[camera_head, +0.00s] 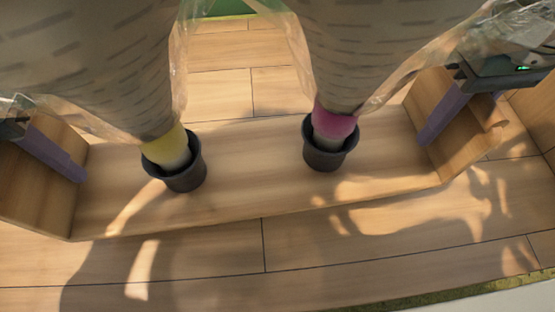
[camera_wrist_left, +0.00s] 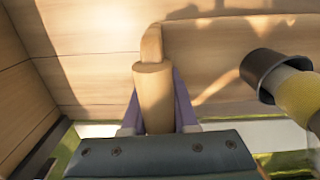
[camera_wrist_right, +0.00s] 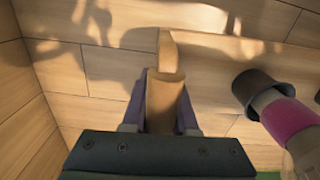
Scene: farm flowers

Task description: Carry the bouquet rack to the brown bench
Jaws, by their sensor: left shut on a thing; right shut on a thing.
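The wooden bouquet rack (camera_head: 255,165) spans the head view, with an upright end board at each side. Two wrapped bouquets stand in its dark cups, one with a yellow band (camera_head: 165,146) on the left and one with a pink band (camera_head: 334,124) on the right. My left gripper (camera_head: 80,176) is shut on the rack's left end; its purple fingers clasp the end piece (camera_wrist_left: 153,95) in the left wrist view. My right gripper (camera_head: 424,140) is shut on the right end, and the right wrist view shows its fingers around that end piece (camera_wrist_right: 163,100). The wrappings hide much of the head view.
A plank wooden surface (camera_head: 200,265) lies below and around the rack. A wooden side wall (camera_head: 532,105) stands close to the rack's right end. A green patch (camera_head: 232,6) shows at the top and a mossy strip (camera_head: 470,293) at the lower right. I cannot tell which surface is the brown bench.

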